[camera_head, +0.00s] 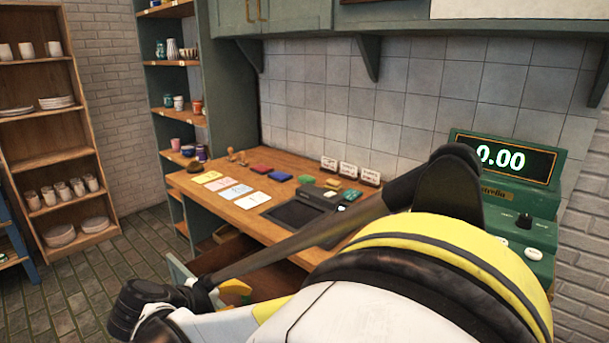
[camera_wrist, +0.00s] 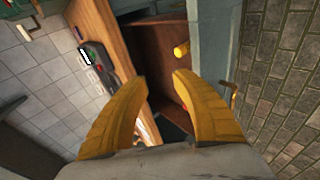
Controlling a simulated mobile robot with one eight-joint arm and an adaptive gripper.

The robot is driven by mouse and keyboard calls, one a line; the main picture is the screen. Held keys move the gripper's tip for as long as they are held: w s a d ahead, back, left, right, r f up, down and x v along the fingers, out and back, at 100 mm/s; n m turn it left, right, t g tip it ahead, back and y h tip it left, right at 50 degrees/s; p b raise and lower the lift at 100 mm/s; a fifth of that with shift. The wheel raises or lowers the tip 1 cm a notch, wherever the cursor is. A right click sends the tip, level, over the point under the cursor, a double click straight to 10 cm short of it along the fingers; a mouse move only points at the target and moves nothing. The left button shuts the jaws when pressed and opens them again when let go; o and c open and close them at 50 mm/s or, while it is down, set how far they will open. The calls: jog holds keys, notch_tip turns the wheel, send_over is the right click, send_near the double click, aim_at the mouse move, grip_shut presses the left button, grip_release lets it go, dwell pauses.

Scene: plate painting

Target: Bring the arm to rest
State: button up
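My gripper (camera_wrist: 160,76) shows in the wrist view as two yellow fingers spread well apart. Nothing is held between them. The fingers point toward an open drawer (camera_wrist: 150,42) under the wooden counter, and I cannot tell exactly how far off it is. A small yellow cylinder (camera_wrist: 181,49) shows by the drawer, beyond the right fingertip. In the head view my arm crosses the foreground, bent, and covers the front of the counter and part of the drawer.
The wooden counter (camera_head: 213,188) holds coloured cards, small blocks, a dark device (camera_head: 295,214) and label stands. A green register (camera_head: 512,190) reading 0.00 stands at the right. Shelves with pottery (camera_head: 48,155) stand at the left. The brick floor (camera_head: 130,245) between is clear.

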jog(key=s+d+r+m+g+y, duration=0.1)
jog(key=s+d+r+m, duration=0.15)
jog(key=d, duration=0.75)
jog(key=s+d+r+m+g+y, duration=0.1)
jog(key=d+r+g, duration=0.15)
jog(key=d, duration=0.85)
jog(key=s+d+m+t+y, duration=0.1)
jog(key=s+d+m+y, duration=0.2)
jog(key=s+d+m, duration=0.4)
jog(key=s+d, duration=0.6)
jog(key=shift+s+d+t, duration=0.2)
jog(key=shift+s+t, duration=0.05)
jog(key=shift+t, duration=0.1)
